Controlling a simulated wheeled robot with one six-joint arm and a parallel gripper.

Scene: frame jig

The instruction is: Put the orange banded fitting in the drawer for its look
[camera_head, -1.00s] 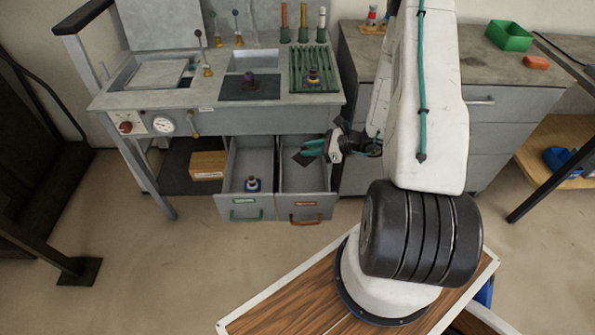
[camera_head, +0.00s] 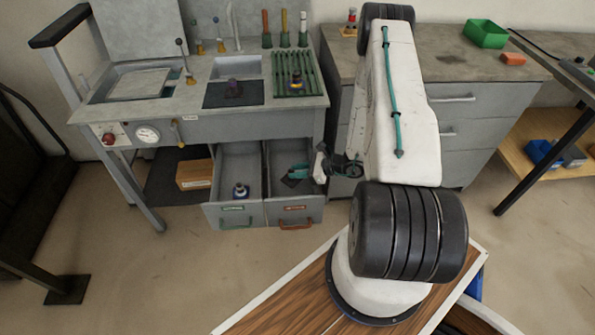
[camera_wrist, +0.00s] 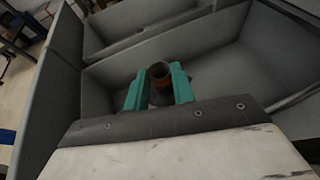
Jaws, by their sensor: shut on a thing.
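In the head view my gripper (camera_head: 298,173) is at the mouth of the right open drawer (camera_head: 294,214), which has an orange-red label and handle. The fitting is too small to make out there. The left open drawer (camera_head: 235,217) has a green label and handle and holds a dark fitting with a blue-violet part (camera_head: 240,190).
A cardboard box (camera_head: 194,174) lies left of the drawers. A grey cabinet (camera_head: 460,120) stands to the right.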

